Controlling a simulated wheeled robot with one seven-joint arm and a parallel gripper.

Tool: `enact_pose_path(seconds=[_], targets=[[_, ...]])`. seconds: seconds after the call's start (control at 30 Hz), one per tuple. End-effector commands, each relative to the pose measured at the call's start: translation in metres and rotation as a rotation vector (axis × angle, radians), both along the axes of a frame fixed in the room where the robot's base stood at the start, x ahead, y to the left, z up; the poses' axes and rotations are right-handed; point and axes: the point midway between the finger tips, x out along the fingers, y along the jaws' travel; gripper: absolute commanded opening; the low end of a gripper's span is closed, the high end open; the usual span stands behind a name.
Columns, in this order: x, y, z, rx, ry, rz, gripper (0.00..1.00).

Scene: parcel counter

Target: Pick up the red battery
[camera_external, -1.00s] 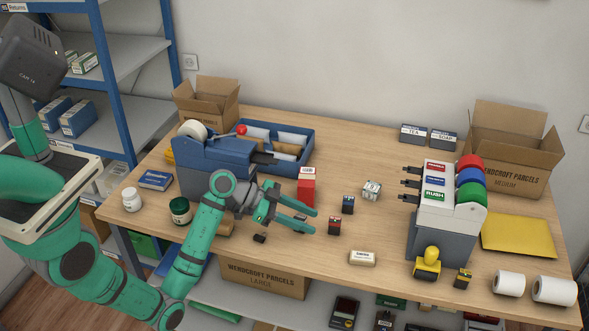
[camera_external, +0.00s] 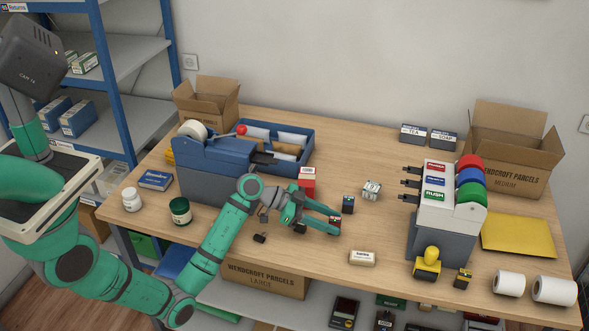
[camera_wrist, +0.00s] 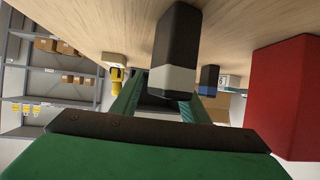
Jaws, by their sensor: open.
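The red battery (camera_external: 334,222) is a small block with a dark body, standing on the table near the front middle. My gripper (camera_external: 332,221) is open, low over the table, with its fingertips close around the red battery in the external view. Contact cannot be told. A dark battery with a grey band (camera_wrist: 176,60) stands close in the wrist view, in front of my fingers; I cannot make out the red battery there. A blue-banded battery (camera_external: 348,204) stands just behind the fingertips and also shows in the wrist view (camera_wrist: 207,80).
A tall red box (camera_external: 307,186) stands behind my gripper and fills the right of the wrist view (camera_wrist: 288,95). A blue tape dispenser (camera_external: 210,175) is at left, a label dispenser (camera_external: 435,200) at right.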

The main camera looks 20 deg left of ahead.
Motion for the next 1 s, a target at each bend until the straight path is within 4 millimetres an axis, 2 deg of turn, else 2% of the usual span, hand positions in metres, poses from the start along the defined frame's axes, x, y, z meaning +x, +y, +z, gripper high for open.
enact_pose_path(seconds=[0.13, 0.4, 0.43, 0.6, 1.0], targets=[[0.0026, -0.0136, -0.0060, 0.000, -0.001, 0.000, 0.41], [0.0036, -0.0161, -0.0077, -0.001, -0.002, 0.001, 0.41], [0.0036, -0.0160, -0.0076, -0.001, -0.002, 0.001, 0.38], [0.0035, -0.0160, -0.0077, 0.000, -0.001, 0.000, 0.00], [0.0035, -0.0159, -0.0042, -0.001, -0.002, 0.000, 0.00]])
